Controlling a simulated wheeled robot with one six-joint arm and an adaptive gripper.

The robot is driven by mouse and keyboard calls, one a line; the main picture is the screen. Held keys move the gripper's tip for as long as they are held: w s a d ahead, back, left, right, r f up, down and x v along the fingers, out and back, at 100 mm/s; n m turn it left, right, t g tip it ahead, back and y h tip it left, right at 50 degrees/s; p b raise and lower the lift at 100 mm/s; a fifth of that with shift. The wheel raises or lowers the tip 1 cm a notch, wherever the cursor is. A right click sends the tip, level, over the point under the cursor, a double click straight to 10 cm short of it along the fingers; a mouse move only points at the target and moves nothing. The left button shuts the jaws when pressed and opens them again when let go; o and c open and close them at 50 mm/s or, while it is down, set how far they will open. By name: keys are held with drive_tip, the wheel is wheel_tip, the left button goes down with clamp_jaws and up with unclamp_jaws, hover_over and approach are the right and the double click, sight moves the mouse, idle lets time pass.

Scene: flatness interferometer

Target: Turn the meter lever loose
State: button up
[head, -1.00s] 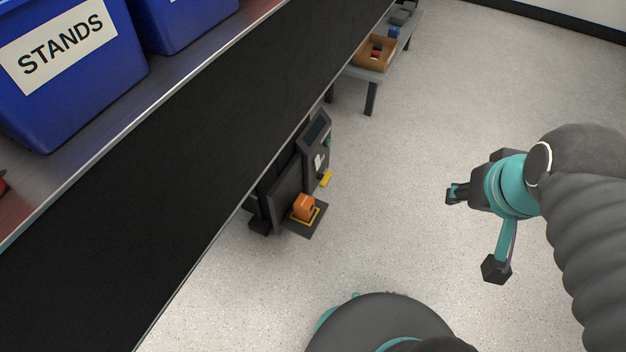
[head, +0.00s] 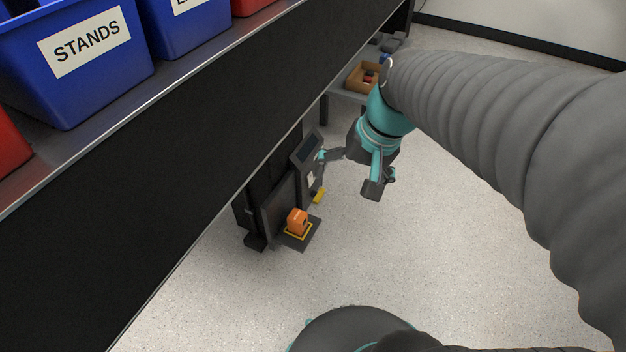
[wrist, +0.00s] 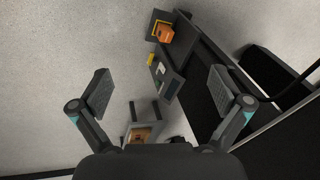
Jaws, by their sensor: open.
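The grey instrument (head: 303,172) stands on the floor side of the black panel, with a dark screen and a pale label on its face. A small yellow piece (head: 318,196) sticks out at its lower edge; I cannot tell whether this is the meter lever. It also shows in the wrist view (wrist: 151,60). An orange block (head: 297,220) stands beside it on a dark plate with a yellow outline. My gripper (head: 350,172) is open and empty to the right of the instrument. In the wrist view the instrument face (wrist: 167,78) lies between the spread fingers, beyond them.
A long bench with a black side panel (head: 200,150) runs along the left and carries blue bins (head: 85,60). A low grey table with a cardboard box (head: 362,78) stands behind my arm. The speckled floor (head: 430,260) at right is clear.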

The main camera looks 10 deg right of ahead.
drive_tip(key=w+d+f+m+g+y, duration=0.2)
drive_tip(key=w+f+m+y, duration=0.7)
drive_tip(key=w+f, duration=1)
drive_tip(key=w+d+f+m+t+y, duration=0.2)
drive_tip(key=w+d+f+m, duration=0.1)
drive_tip(key=f, duration=0.3)
drive_tip(key=w+d+f+m+t+y, duration=0.1)
drive_tip(key=w+d+f+m+t, duration=0.2)
drive_tip(key=f, duration=0.4)
drive_tip(key=m+t, duration=0.5)
drive_tip(key=m, duration=0.2)
approach(322, 196)
drive_tip(key=x, duration=1.1)
drive_tip(key=shift+s, duration=0.1)
drive_tip(key=c, duration=1.2)
